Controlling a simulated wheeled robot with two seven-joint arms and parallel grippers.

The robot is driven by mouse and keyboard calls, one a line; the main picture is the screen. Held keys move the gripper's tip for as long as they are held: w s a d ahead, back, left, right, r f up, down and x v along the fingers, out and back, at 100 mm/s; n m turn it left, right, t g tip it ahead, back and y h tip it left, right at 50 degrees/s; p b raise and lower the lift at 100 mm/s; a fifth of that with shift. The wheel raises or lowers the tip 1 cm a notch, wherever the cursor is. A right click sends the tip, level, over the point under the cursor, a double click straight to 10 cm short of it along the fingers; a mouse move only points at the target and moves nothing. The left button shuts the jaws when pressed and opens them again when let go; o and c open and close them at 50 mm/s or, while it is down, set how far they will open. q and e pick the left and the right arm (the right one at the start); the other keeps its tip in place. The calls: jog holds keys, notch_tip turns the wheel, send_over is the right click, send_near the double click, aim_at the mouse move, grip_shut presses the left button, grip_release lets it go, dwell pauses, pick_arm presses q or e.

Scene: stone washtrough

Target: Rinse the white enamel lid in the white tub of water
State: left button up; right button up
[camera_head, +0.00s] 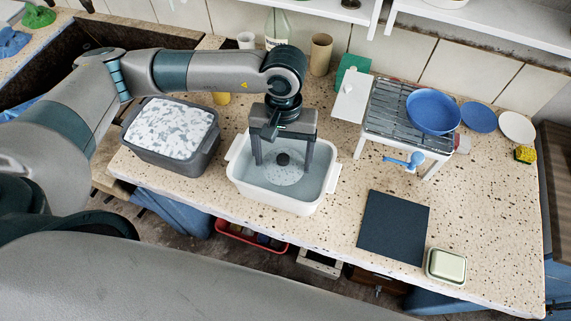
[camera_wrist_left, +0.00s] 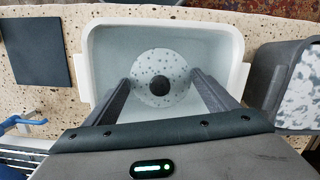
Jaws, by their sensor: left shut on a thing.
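The white tub of water (camera_head: 236,180) stands on the speckled counter, and it fills the middle of the left wrist view (camera_wrist_left: 236,50). The white enamel lid (camera_head: 281,175), round and grey-speckled with a dark knob, is inside the tub; it also shows in the left wrist view (camera_wrist_left: 150,63). How deep the lid sits in the water is hard to tell. My right gripper is not in view.
A grey bin with a speckled top (camera_head: 170,128) stands close left of the tub. A dark square mat (camera_head: 393,228) and a soap-like box (camera_head: 446,266) lie right. A dish rack (camera_head: 390,117) holds a blue bowl (camera_head: 433,112). A bottle (camera_head: 277,28) stands behind.

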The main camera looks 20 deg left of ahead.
aim_at(282, 161)
pick_arm(q)
jog(key=shift+r+p, duration=0.35)
jog(key=shift+r, duration=2.55)
jog(key=shift+r, duration=0.1)
jog(key=shift+r, duration=1.9)
